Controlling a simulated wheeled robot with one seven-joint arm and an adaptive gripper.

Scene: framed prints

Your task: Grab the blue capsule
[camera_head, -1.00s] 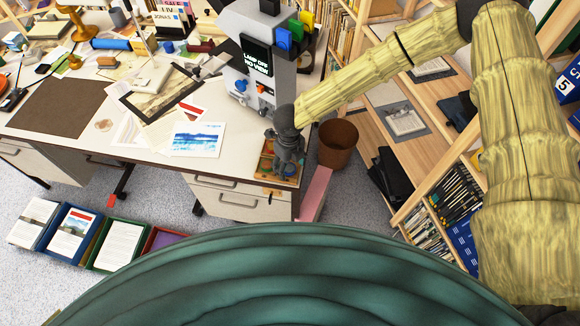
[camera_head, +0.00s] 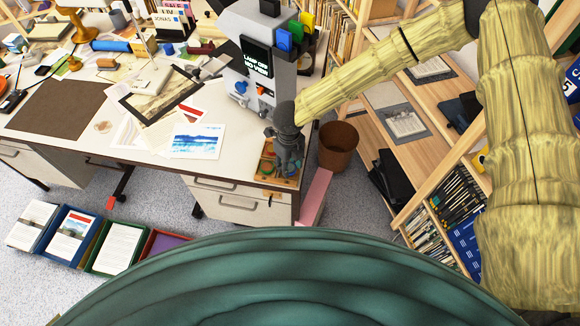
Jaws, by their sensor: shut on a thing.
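My gripper (camera_head: 289,170), dark grey, points down at the front right corner of the white desk (camera_head: 120,166). It is over a small wooden tray (camera_head: 266,161) with coloured spots. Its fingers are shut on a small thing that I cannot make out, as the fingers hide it. I cannot pick out the blue capsule with certainty, and cannot tell whether the held thing touches the tray.
A grey machine (camera_head: 254,80) with a dark screen and coloured blocks stands close behind my gripper. Prints (camera_head: 196,140) lie to its left. A brown bin (camera_head: 337,145) and wooden shelves (camera_head: 405,122) are to the right. Boxes of prints (camera_head: 70,235) stand on the floor.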

